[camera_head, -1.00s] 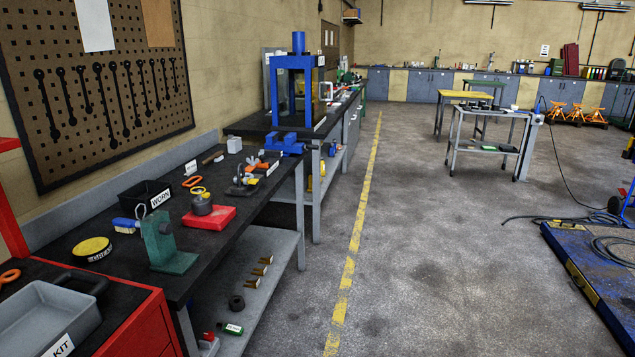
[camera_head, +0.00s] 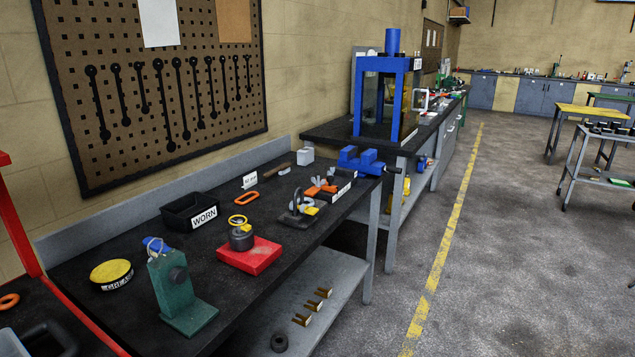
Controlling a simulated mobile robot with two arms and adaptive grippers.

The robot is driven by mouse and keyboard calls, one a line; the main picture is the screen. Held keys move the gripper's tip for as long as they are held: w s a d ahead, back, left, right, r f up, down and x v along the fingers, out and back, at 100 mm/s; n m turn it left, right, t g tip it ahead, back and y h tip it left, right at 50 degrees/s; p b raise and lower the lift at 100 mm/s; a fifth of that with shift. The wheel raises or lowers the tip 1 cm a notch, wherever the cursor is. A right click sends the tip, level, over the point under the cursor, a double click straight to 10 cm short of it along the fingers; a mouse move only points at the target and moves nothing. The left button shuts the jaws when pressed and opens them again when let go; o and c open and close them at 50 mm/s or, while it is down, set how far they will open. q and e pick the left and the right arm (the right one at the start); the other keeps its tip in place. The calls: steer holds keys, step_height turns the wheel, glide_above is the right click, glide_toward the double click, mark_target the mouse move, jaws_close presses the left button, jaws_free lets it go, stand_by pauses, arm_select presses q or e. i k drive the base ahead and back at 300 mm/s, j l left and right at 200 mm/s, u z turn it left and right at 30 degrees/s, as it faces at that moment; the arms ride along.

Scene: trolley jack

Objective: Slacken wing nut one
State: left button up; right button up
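I cannot make out a wing nut for certain at this distance. On the dark workbench (camera_head: 130,252) stands a small fixture (camera_head: 297,215) with a dark base, a grey upright and a yellow part. Just behind it are small orange and grey parts (camera_head: 322,189), too small to tell apart. A red block (camera_head: 249,256) carries a dark round piece (camera_head: 241,238) with a yellow ring on top. A green stand (camera_head: 182,295) with a dark round boss is at the near end. Neither of my grippers is in view.
A black bin (camera_head: 178,213) marked WORN, a yellow-topped tin (camera_head: 111,273) and an orange ring (camera_head: 247,198) lie on the bench. A blue vise (camera_head: 362,160) is at its far end, before a blue press (camera_head: 391,95).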

mark_target(314, 180)
steer(key=u, duration=0.45)
steer(key=i+l+u, duration=0.35)
steer(key=l, duration=0.25)
steer(key=i+l+u, duration=0.15)
steer(key=l, duration=0.15)
steer(key=i+l+u, duration=0.2)
steer(key=l, duration=0.15)
steer(key=l+u, duration=0.15)
steer(key=l, duration=0.2)
